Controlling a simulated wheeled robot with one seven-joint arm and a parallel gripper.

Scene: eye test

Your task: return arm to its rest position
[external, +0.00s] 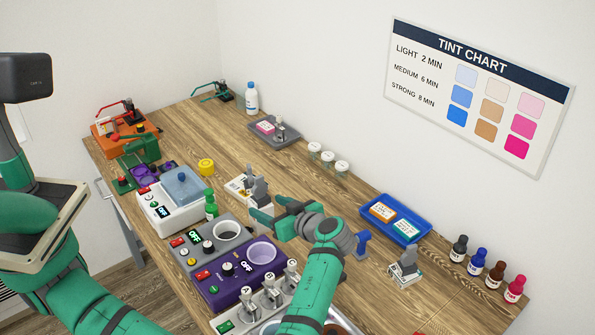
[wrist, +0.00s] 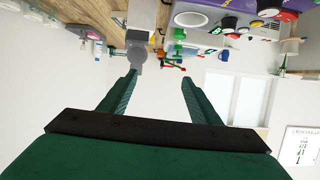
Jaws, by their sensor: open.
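My gripper (external: 262,214) is at the end of my green arm, above the middle of the wooden table (external: 313,188). Its two green fingers point to the left in the external view. In the wrist view my gripper (wrist: 157,88) shows its fingers apart with nothing between them. A grey clamp-like piece (external: 257,188) stands just beyond the fingers. In the wrist view, which looks upside down, a grey piece (wrist: 138,55) appears past the left finger.
Purple (external: 233,290) and grey (external: 199,262) control boxes and a white bath (external: 168,212) line the front edge. A blue tray (external: 372,228) and several small bottles (external: 496,274) lie to the right. A green bottle (external: 210,204) stands near the bath. Bare tabletop lies toward the wall.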

